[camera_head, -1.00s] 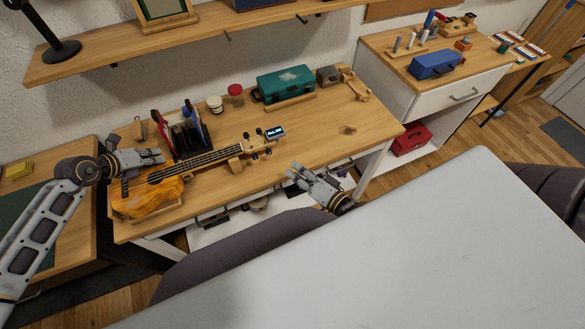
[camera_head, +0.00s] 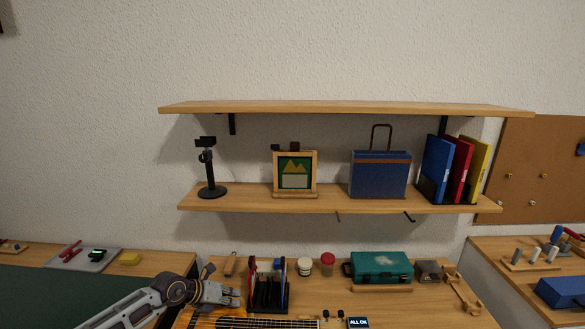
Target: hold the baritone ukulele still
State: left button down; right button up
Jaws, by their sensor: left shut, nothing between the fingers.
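The baritone ukulele (camera_head: 205,322) has an orange wooden body and a dark fretted neck. It lies on the wooden workbench (camera_head: 415,314) at the bottom of the head view, and the lower part of its body is cut off by the frame. My left gripper (camera_head: 238,297) is shut and empty, just above the ukulele near the joint of body and neck. I cannot tell whether it touches the ukulele. A small display reading "ALL OK" (camera_head: 358,323) is at the headstock end. My right gripper is outside the view.
A rack with dark dividers (camera_head: 268,292) stands right of my left gripper. Behind are a white jar (camera_head: 304,266), a red-lidded jar (camera_head: 327,262) and a teal case (camera_head: 381,267). Two wall shelves (camera_head: 235,201) hang above, with a blue bag (camera_head: 380,174) and binders (camera_head: 456,170).

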pick_arm(q)
jog(key=shift+r+p, duration=1.1)
jog(key=shift+r, duration=0.5)
jog(key=shift+a+r, duration=0.1)
jog(key=v, duration=1.1)
jog(key=shift+a+r, duration=0.2)
jog(key=shift+r, duration=0.05)
jog(key=shift+s, duration=0.1)
